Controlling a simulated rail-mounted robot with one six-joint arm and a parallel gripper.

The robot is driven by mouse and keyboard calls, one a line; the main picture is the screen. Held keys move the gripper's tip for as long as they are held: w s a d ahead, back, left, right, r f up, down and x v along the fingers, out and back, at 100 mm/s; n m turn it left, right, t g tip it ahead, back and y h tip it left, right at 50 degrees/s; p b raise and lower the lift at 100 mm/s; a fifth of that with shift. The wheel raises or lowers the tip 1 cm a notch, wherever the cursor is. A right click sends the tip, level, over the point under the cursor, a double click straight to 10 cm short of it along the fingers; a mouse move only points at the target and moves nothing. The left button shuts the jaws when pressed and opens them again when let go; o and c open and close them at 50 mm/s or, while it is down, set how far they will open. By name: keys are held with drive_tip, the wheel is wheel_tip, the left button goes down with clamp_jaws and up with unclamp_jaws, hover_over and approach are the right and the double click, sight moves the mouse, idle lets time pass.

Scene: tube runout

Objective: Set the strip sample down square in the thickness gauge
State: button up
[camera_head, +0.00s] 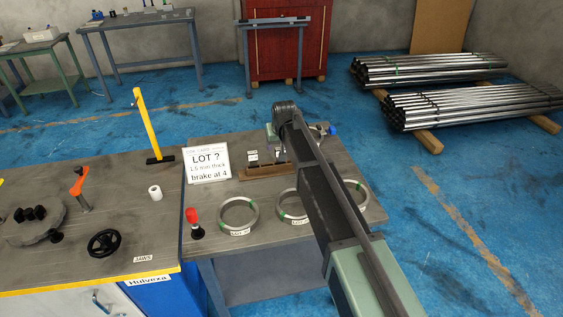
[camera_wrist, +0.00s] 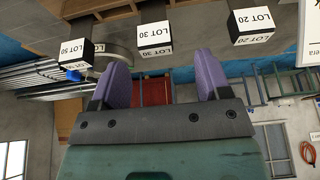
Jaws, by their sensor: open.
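My gripper (camera_wrist: 161,68) shows in the wrist view with its two purple fingers wide apart and nothing between them. In the head view it is hidden by my arm. Labelled sample blocks stand beyond the fingers: LOT 50 (camera_wrist: 76,49), LOT 30 (camera_wrist: 155,43) and LOT 20 (camera_wrist: 250,28). I cannot make out a separate strip sample. A grey round part (camera_wrist: 118,57) lies partly behind the left finger. A device with a blue end (camera_head: 332,130), perhaps the thickness gauge, is mostly hidden behind my arm in the head view.
A wooden rack (camera_head: 262,171) sits at the table's back beside a white LOT ? sign (camera_head: 208,162). Tube rings (camera_head: 238,232) lie in front, one partly behind my arm. A red-topped knob (camera_head: 193,218) stands at the left. Tube stacks (camera_head: 470,105) lie on the floor beyond.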

drive_tip(key=b+x, duration=0.1)
drive_tip(key=x, duration=0.1)
drive_tip(key=b+x, duration=0.4)
drive_tip(key=x, duration=0.1)
drive_tip(key=shift+s+d+f, duration=0.1)
drive_tip(key=shift+s+d, duration=0.1)
drive_tip(key=shift+d, duration=0.1)
drive_tip(key=shift+r, duration=0.3)
drive_tip(key=shift+c, duration=0.4)
drive_tip(key=c, duration=1)
